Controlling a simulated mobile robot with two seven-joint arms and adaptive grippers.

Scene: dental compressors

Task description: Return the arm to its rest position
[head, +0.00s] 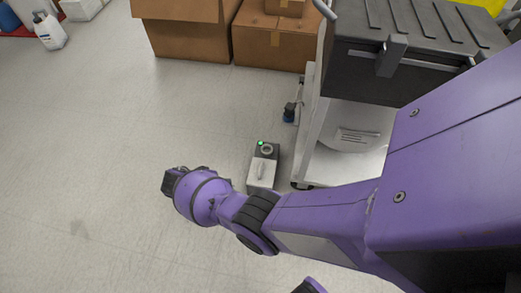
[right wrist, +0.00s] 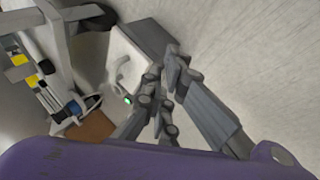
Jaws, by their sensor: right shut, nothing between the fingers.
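My right arm (head: 330,220), purple, reaches in from the right in the head view, out over the floor. My right gripper (head: 172,182) is at its far end, left of a small grey and white compressor unit (head: 262,172) on the floor. In the right wrist view the fingers (right wrist: 165,90) are shut and hold nothing. The compressor's white face and green light (right wrist: 127,99) show behind the fingers there; I cannot tell the exact gap. The fingertips are hard to make out in the head view. My left gripper is not in view.
A white cart (head: 312,135) carrying a dark grey case (head: 370,75) stands right of the compressor. Cardboard boxes (head: 190,40) stand at the back. A white bottle (head: 50,30) is far left. The left floor is clear.

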